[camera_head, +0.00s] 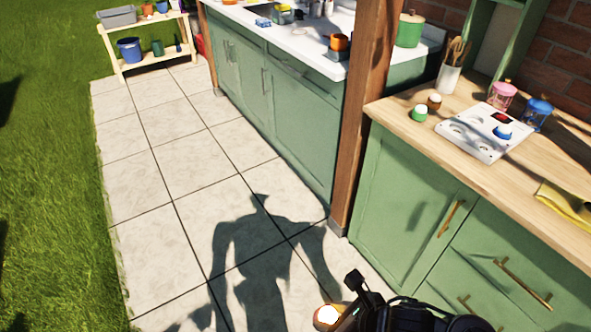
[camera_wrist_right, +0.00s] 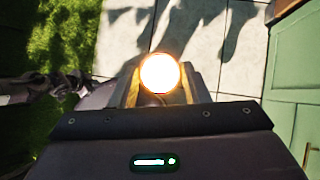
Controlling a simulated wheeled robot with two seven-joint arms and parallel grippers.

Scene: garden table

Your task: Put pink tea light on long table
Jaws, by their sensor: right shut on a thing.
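My right gripper (camera_head: 340,312) is at the bottom of the head view, over the paving in front of the green cabinets. It is shut on a tea light (camera_head: 327,315) with a bright glowing top and an orange-pink side. In the right wrist view the tea light (camera_wrist_right: 160,73) is a glowing disc between the two fingers; its glare washes out the colour. I cannot tell which surface in view, if any, is the long table. My left gripper is not clearly in view.
A wood-topped green counter (camera_head: 385,103) at right holds a white hob (camera_head: 472,143), a pink lantern (camera_head: 503,95), a blue lantern (camera_head: 537,113) and a green jar (camera_head: 420,113). A wooden post (camera_head: 362,110) stands beside it. A white-topped counter and a wooden rack (camera_head: 185,55) lie beyond.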

